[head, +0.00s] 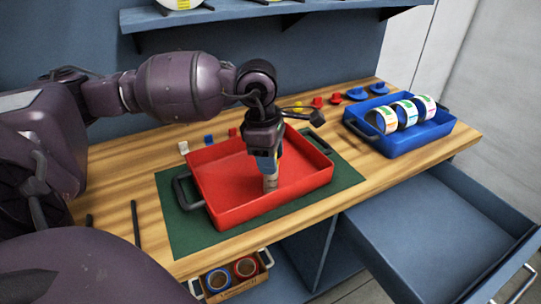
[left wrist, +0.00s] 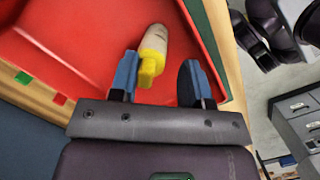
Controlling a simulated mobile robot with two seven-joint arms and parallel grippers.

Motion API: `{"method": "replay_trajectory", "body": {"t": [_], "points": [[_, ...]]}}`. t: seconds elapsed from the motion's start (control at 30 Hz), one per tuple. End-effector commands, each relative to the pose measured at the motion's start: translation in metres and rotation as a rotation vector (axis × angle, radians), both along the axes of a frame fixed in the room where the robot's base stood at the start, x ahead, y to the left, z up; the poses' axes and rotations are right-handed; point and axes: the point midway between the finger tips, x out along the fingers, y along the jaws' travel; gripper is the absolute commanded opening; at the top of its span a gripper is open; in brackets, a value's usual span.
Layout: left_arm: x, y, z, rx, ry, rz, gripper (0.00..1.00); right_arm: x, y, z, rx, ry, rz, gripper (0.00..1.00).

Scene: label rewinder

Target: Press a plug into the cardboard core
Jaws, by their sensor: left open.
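My left gripper (head: 267,165) points down over the red tray (head: 223,162), its blue-padded fingers apart. In the left wrist view the open fingers (left wrist: 157,78) are on either side of the near end of a yellow piece, which looks like a plug (left wrist: 150,62). It is joined to a pale beige piece, which looks like the cardboard core (left wrist: 153,34). In the head view the beige core (head: 270,184) shows just below the fingertips, inside the tray; the yellow part is hidden there. I cannot tell whether the fingers touch it, nor how deep the plug sits. My right gripper is not in view.
The tray lies on a green mat (head: 180,232) on the wooden bench. A blue tray (head: 400,142) with label rolls stands to the right. Small red and blue pieces (head: 357,94) lie along the back. An open drawer (head: 425,235) juts out in front; a shelf (head: 260,14) hangs above.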

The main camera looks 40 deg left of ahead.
Motion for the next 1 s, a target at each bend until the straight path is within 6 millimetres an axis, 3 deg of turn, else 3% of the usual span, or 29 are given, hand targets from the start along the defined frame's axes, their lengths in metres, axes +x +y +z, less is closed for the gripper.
{"method": "replay_trajectory", "body": {"t": [0.17,0.6,0.8,1.0], "points": [[-0.001,0.002,0.014,0.002,0.0,0.001,0.43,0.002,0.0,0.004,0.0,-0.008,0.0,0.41],[-0.006,0.012,0.091,0.002,-0.006,0.001,0.43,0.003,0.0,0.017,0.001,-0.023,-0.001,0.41],[-0.008,0.014,0.106,0.001,-0.003,0.001,0.43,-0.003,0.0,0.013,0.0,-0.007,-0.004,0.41],[-0.008,0.014,0.107,0.001,0.0,0.0,0.43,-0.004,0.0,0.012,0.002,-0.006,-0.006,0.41]]}}
